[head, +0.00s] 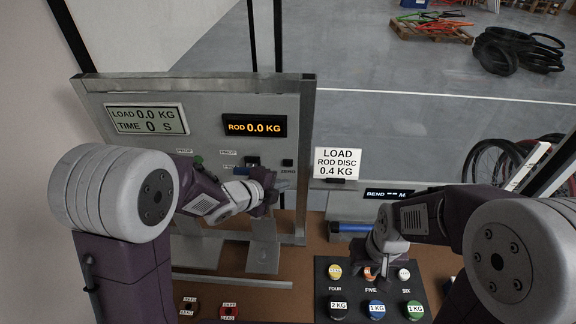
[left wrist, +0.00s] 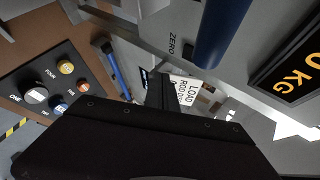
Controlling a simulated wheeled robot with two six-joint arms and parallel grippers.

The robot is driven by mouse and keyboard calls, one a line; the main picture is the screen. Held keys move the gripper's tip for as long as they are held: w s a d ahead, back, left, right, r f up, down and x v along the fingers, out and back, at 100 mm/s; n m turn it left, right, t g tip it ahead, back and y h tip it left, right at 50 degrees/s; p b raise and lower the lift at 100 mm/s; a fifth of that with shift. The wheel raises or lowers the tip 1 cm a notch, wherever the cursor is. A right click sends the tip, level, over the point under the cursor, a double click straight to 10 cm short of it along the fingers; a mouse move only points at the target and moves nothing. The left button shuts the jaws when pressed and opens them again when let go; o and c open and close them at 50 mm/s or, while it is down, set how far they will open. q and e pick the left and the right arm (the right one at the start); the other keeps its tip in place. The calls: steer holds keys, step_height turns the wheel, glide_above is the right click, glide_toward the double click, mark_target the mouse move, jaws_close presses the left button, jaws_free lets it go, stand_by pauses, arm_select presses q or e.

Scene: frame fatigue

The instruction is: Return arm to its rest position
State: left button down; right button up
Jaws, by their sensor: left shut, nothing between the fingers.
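My left arm comes in from the left in the head view. Its gripper (head: 272,188) is shut and empty, in front of the grey panel's lower right part, near a small dark switch block (head: 252,162). In the left wrist view the dark gripper (left wrist: 160,92) fills the lower middle. My right gripper (head: 374,268) hangs over the back of the black disc board (head: 325,268), close to the small discs labelled FIVE and SIX. Its fingertips are hard to make out, so I cannot tell whether it is open or holds anything.
The panel's displays read load 0.0 KG (head: 146,119) and rod 0.0 KG (head: 254,126). A white sign (head: 338,163) says load rod disc 0.4 KG. A blue bar (head: 350,227) lies behind the disc board.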

arm_select(q)
steer(key=shift+w, duration=0.1)
stand_by(0.5)
steer(key=s+a+f+n+g+y+b, duration=0.1)
steer(key=s+a+f+n+y+b, duration=0.1)
steer(key=a+f+n+y+b, duration=0.45)
steer(key=s+a+f+n+g+b, duration=0.1)
steer(key=s+a+f+n+g, duration=0.2)
steer(key=s+n, duration=0.6)
steer(key=s+a+f+n+g+b, duration=0.2)
steer(key=s+a+f+n+g, duration=0.2)
steer(key=s+f+n, duration=0.4)
steer(key=shift+s+a+n, duration=0.35)
steer(key=shift+a, duration=0.3)
steer(key=shift+f, duration=0.1)
